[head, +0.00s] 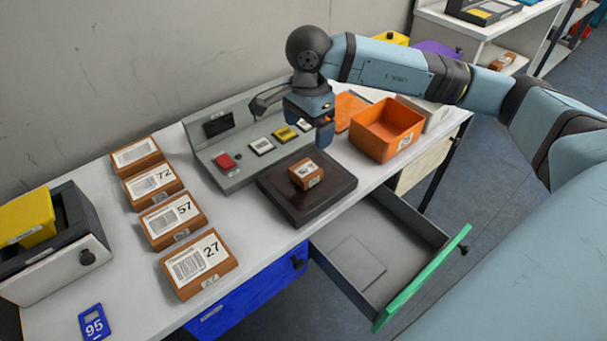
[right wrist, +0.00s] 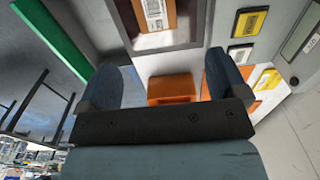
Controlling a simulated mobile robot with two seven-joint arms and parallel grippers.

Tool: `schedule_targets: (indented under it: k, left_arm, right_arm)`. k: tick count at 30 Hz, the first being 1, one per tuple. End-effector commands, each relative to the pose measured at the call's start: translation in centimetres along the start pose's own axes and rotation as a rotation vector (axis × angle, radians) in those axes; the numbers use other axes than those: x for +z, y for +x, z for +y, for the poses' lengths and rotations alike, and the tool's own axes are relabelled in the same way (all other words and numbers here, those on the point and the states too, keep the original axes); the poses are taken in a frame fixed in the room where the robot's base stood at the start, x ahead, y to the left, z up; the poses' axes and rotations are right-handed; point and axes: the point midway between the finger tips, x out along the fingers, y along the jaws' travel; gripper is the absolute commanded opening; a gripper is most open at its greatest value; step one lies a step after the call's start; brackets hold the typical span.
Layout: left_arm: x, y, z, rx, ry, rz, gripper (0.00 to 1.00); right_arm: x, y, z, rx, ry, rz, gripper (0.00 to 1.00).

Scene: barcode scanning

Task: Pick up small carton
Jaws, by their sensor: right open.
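The small carton (head: 306,174) is a brown box with a white label on top. It sits on the dark square platform (head: 325,200) in the middle of the table. A brown, labelled box that looks like it shows at the top of the right wrist view (right wrist: 155,14). My right gripper (head: 309,118) is open and empty, above and behind the carton, apart from it. Its two fingers stand wide apart in the right wrist view (right wrist: 168,72). My left gripper is not in view.
A grey stand (head: 205,160) with a red button and cards is behind the platform. An orange bin (head: 388,130) stands to its right. Several larger cartons (head: 198,264) line the left. An open drawer with a green front (head: 425,277) juts out below the table's front edge.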

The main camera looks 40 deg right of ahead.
Motion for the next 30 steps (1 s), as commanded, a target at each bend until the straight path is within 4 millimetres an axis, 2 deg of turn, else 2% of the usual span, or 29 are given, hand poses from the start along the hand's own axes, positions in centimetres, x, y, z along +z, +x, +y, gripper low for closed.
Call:
schedule_targets:
  k: [3, 9, 17, 25, 30]
  left_arm:
    - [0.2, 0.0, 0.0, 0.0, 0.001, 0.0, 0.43]
    - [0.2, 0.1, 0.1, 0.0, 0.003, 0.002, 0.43]
    - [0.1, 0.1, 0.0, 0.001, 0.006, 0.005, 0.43]
    - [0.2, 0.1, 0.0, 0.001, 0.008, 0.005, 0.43]
    - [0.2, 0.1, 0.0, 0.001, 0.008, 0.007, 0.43]
  right_arm:
    - [0.1, 2.7, 0.1, 0.006, 0.0, -0.002, 0.92]
    - [0.2, 6.1, 0.1, 0.005, 0.001, -0.004, 0.92]
    - [0.2, 7.6, 0.2, 0.003, 0.0, -0.006, 0.92]
    - [0.2, 11.4, 0.5, 0.005, 0.0, -0.006, 0.92]
    - [0.2, 12.3, 0.4, 0.002, 0.0, -0.007, 0.92]
